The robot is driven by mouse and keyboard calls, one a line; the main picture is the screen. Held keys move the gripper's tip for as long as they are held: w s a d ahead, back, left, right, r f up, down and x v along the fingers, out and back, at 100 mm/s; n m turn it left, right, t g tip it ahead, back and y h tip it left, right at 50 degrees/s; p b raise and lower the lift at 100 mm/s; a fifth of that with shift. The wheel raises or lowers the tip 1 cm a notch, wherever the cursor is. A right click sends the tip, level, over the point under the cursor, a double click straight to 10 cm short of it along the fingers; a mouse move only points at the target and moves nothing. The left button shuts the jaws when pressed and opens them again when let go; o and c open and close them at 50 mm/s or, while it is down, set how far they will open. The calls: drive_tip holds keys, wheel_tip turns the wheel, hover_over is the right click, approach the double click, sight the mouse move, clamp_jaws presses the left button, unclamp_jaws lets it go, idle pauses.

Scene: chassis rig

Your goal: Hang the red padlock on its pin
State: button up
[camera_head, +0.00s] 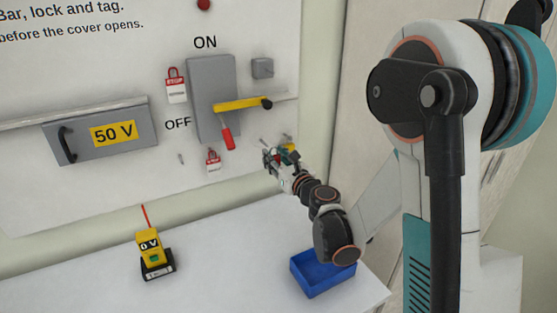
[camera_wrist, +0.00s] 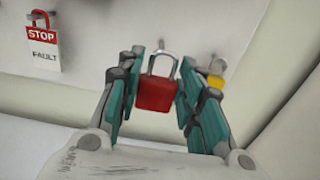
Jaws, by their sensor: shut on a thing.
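The red padlock (camera_wrist: 156,96) is between the teal fingers of my gripper (camera_wrist: 152,95) in the wrist view. Its body is upright and its grey shackle points up. My gripper is shut on it. A small pin (camera_wrist: 161,45) on the wall shows just above the shackle; I cannot tell whether the shackle touches it. In the head view my gripper (camera_head: 272,156) is close to the wall panel, below and right of the switch; the padlock cannot be made out there.
A yellow padlock (camera_wrist: 215,81) hangs close on the right. A red padlock with a STOP tag (camera_wrist: 42,47) is at left. The switch box (camera_head: 205,75) has a yellow lever (camera_head: 240,104). A blue bin (camera_head: 323,273) and yellow meter (camera_head: 150,250) stand on the bench.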

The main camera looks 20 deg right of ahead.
drive_tip(key=shift+w+a+f, duration=0.15)
drive_tip(key=shift+w+a, duration=0.05)
drive_tip(key=shift+w, duration=0.85)
drive_tip(key=shift+w+a+f, duration=0.15)
drive_tip(key=shift+w+a, duration=0.1)
drive_tip(key=shift+w, duration=0.85)
drive_tip(key=shift+w+a+f, duration=0.15)
drive_tip(key=shift+w+a, duration=0.05)
drive_tip(key=shift+w, duration=0.85)
drive_tip(key=o, duration=1.2)
drive_tip(key=shift+c, duration=0.2)
